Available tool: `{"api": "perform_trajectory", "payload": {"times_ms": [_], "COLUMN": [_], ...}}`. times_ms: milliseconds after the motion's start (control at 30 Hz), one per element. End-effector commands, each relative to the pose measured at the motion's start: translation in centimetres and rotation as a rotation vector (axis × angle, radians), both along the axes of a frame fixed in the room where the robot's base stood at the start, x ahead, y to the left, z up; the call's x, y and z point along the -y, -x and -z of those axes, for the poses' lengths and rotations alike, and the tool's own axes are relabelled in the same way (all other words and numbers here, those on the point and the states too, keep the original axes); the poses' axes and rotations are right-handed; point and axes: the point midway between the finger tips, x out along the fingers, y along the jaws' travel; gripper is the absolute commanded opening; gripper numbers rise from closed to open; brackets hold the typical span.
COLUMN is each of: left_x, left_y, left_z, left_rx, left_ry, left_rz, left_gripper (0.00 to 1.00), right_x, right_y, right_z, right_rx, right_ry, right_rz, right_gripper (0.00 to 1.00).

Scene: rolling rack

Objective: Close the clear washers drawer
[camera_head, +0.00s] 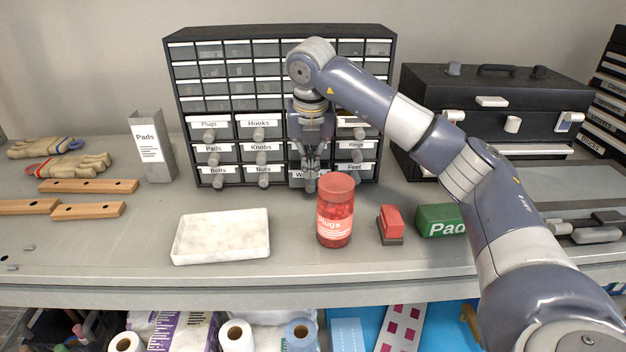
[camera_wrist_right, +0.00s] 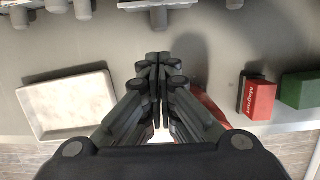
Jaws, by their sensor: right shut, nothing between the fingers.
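The washers drawer (camera_head: 297,182) is in the bottom row of the black drawer cabinet (camera_head: 181,110), third column. Its label is partly hidden by my right gripper, with only the start of the word showing. Its front sits a little forward of the Nuts and Feet drawers beside it. In the wrist view a drawer handle (camera_wrist_right: 158,18) at the top middle also sticks out further than its neighbours. My right gripper (camera_head: 310,166) is shut and empty, pointing down in front of this drawer. I cannot tell whether the fingers touch it. My left gripper is out of view.
A red plugs jar (camera_head: 335,228) stands just in front of the gripper. A white tray (camera_head: 221,259) lies left of it. A red box (camera_head: 391,219) and green pads box (camera_head: 437,221) are to the right. A black toolbox (camera_head: 480,115) stands right of the cabinet.

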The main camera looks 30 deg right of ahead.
Motion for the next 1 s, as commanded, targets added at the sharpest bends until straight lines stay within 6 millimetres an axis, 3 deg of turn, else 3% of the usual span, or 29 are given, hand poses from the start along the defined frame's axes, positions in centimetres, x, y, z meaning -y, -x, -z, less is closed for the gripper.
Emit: {"api": "perform_trajectory", "payload": {"times_ms": [200,500,700,1000], "left_x": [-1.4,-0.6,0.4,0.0], "left_y": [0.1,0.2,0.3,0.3], "left_z": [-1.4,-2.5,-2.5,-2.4], "left_rx": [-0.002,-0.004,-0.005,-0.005], "left_ry": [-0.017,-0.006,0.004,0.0], "left_rz": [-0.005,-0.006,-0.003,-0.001], "left_gripper": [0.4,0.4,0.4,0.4], "right_x": [0.6,1.1,1.2,1.2], "right_y": [-0.7,-1.6,-1.8,-1.9], "right_z": [3.7,7.9,8.6,8.7], "right_rx": [-0.007,-0.003,-0.001,-0.001], "right_ry": [0.001,0.0,0.0,-0.001], "right_rz": [0.002,0.001,0.0,0.0], "right_gripper": [0.0,0.0,0.0,0.0]}}
